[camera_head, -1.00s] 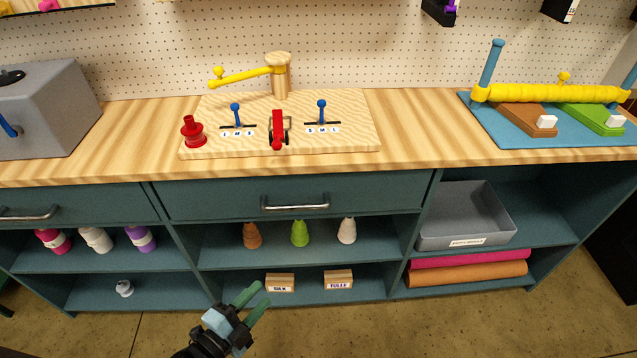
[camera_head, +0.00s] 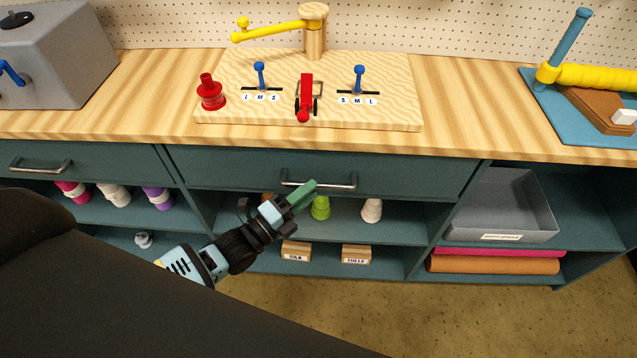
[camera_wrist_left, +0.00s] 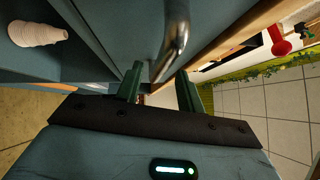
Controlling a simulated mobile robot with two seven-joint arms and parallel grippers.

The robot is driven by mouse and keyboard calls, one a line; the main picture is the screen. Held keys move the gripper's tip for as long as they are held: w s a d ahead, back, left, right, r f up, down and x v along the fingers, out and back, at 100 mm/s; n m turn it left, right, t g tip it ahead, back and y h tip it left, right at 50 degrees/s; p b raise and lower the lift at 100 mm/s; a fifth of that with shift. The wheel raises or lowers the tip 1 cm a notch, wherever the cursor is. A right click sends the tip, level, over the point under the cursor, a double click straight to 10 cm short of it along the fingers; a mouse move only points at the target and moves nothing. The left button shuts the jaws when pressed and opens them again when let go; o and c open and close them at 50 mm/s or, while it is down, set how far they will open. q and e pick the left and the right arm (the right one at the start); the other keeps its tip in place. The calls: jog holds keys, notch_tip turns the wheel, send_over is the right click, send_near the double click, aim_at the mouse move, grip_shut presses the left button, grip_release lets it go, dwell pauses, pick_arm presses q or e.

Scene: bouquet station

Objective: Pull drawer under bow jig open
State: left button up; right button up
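The drawer (camera_head: 410,172) under the bow jig (camera_head: 345,108) has a dark teal front and looks shut, flush with the cabinet. Its metal bar handle (camera_head: 335,186) shows in the head view and also in the left wrist view (camera_wrist_left: 177,30). My left gripper (camera_head: 305,192) is at the left part of the handle, and its green fingers cover some of the bar. In the left wrist view the fingers (camera_wrist_left: 159,86) are apart, with the handle bar between or just beyond their tips. I cannot tell whether they touch it. My right gripper is not in view.
Shelves below the drawer hold cones, such as a white cone (camera_head: 371,210), and small boxes (camera_head: 356,254). A grey tray (camera_head: 500,228) stands in the right bay. Another drawer handle (camera_head: 40,166) is at the left. The wooden countertop (camera_head: 470,120) overhangs the drawer.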

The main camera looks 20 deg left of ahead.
pick_arm(q)
jog(key=shift+x, duration=1.85)
jog(key=shift+c, duration=0.5)
grip_shut()
